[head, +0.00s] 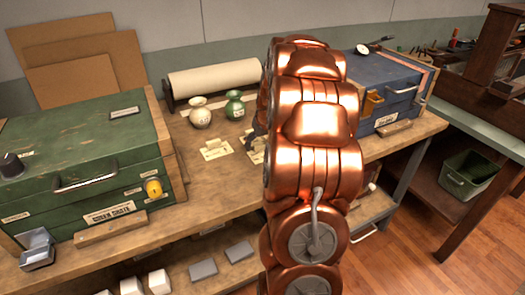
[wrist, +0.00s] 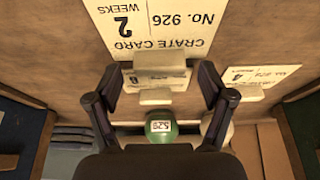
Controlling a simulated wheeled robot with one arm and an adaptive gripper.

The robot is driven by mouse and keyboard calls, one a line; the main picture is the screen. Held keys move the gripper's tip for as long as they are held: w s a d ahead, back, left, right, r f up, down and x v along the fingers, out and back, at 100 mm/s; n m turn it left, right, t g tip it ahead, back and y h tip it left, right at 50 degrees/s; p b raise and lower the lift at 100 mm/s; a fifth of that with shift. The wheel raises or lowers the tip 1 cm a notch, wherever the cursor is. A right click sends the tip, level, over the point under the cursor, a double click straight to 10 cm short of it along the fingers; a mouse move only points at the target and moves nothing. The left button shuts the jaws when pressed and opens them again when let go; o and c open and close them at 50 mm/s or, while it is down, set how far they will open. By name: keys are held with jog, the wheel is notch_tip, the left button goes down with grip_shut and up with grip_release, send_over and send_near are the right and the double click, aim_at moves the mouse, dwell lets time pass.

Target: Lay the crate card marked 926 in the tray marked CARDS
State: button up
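The crate card marked 926 (wrist: 165,22) lies on the bench, close and large at the top of the wrist view, its print upside down. A pale raised block stands at its lower edge. My gripper (wrist: 160,76) is open, its two dark fingers spread on either side of that block, with nothing held. In the head view the card (head: 257,152) is mostly hidden behind my copper arm. A second card (wrist: 252,75), with a different number, lies to the right in the wrist view; the head view shows it (head: 215,150) too. I cannot make out a tray marked CARDS.
A green crate (head: 70,150) stands left on the bench and a blue one (head: 385,85) right. A green tub (head: 468,174) sits at the right.

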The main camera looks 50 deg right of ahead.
jog(key=c, duration=1)
jog(key=shift+o, duration=0.2)
jog(key=shift+r, duration=0.1)
